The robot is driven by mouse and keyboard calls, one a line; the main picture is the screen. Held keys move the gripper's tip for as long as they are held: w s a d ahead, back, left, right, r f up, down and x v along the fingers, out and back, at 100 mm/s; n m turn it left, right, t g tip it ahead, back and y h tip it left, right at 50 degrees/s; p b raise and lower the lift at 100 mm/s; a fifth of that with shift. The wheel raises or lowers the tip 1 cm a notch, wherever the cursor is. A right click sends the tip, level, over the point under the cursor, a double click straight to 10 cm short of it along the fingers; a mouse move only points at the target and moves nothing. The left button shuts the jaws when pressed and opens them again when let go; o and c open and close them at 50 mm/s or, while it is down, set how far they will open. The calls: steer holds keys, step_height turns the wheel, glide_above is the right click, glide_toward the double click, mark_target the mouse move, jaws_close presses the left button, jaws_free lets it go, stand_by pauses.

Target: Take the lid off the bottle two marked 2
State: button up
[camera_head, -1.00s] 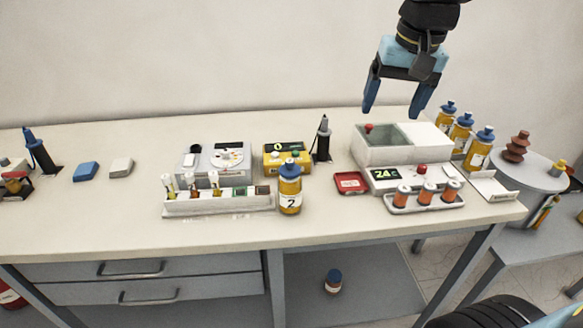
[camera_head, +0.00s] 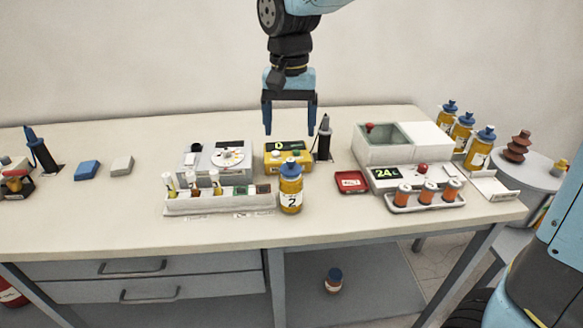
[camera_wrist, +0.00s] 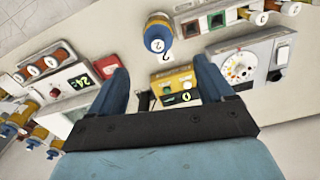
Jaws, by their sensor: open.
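The bottle marked 2 (camera_head: 290,192) stands upright on the workbench, yellow with a white label. Its blue lid (camera_head: 291,168) is on. In the wrist view the bottle's lid (camera_wrist: 157,40) shows from above, beyond my fingertips and near the top middle. My gripper (camera_head: 290,130) is open and empty, pointing down. In the head view it shows above the yellow device behind the bottle.
A yellow device (camera_head: 287,156) and a dark upright tool (camera_head: 324,138) stand behind the bottle. A white vial rack (camera_head: 222,203) is close on its left. A red tray (camera_head: 351,182) and a white bath unit (camera_head: 385,155) are to the right. Several similar bottles (camera_head: 462,132) stand at the far right.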

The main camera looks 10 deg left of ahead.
mark_target(291, 159)
steer(key=shift+s+d+f, duration=0.1)
steer(key=shift+s+f, duration=0.05)
steer(key=shift+f, duration=4.25)
steer(key=c, duration=1.1)
steer(key=shift+r, duration=0.15)
